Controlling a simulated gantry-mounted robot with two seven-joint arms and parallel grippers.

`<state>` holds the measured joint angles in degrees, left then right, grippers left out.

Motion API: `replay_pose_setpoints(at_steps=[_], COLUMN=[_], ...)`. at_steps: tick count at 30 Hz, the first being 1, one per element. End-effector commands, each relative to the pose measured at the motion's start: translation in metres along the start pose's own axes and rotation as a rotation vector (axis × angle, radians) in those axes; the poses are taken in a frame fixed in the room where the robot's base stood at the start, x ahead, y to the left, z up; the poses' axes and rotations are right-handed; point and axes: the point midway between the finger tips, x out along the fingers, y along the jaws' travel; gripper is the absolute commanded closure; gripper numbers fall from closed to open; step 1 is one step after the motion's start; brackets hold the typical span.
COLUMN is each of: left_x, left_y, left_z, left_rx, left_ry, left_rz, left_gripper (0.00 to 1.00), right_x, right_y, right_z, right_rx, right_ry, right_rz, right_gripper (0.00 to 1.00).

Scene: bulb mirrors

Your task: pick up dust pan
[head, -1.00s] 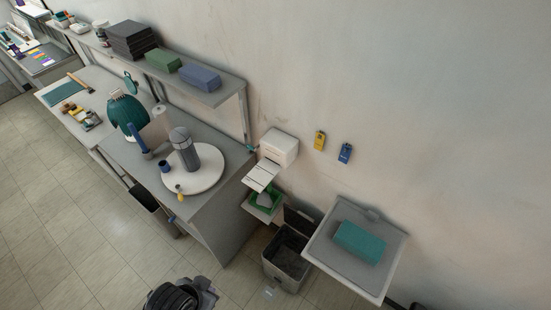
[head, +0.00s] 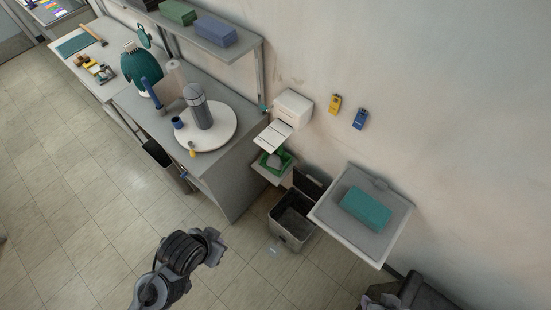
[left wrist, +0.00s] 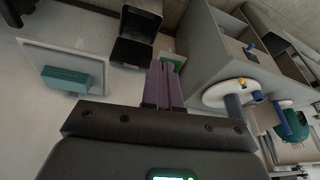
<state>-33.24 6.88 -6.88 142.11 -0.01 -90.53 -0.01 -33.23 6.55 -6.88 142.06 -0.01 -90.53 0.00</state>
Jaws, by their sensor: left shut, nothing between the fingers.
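I cannot pick out a dust pan for certain. A dark scoop-like thing (head: 157,152) at the near side of the bench could be one, but it is partly hidden and small. A teal ribbed thing (head: 138,66) stands on the bench beside a blue handle-like thing (head: 151,92); it also shows in the left wrist view (left wrist: 292,126). My left gripper (head: 213,246) is over the floor in front of the bench, apart from these things. Its purple fingers (left wrist: 165,82) are together and empty in the left wrist view. Part of my right arm shows at the bottom right; its fingers are unclear.
A white round board (head: 222,130) with a grey cylinder (head: 197,105) is on the bench's end. An open grey bin (head: 292,232) stands on the floor. A wall shelf (head: 330,215) holds a teal block (head: 366,208). The tiled floor at left is clear.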

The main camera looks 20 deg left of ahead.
Motion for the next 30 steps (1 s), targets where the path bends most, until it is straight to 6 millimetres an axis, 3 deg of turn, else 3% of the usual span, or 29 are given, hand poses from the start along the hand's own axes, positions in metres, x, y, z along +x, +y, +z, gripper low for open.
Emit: replay_pose_setpoints(at_steps=[9, 17, 26, 30], left_x=[0.000, 0.000, 0.002, 0.022], left_y=[0.000, 0.000, -0.001, -0.006], left_z=[0.000, 0.000, 0.000, 0.000], left_rx=[0.000, 0.000, -0.002, -0.021], left_ry=[0.000, 0.000, 0.000, 0.018], left_rz=[0.000, 0.000, -0.001, -0.012], left_gripper=[1.00, 0.62, 0.62, 0.62], right_x=[0.000, 0.000, 0.001, 0.015], right_y=[0.001, 0.002, 0.002, 0.001], right_z=[0.000, 0.001, 0.001, 0.005], right_rx=[-0.004, -0.010, -0.009, -0.006], right_ry=[0.000, -0.001, -0.001, 0.001], right_rz=[0.003, 0.008, 0.007, 0.005], right_gripper=[0.57, 0.57, 0.57, 0.57])
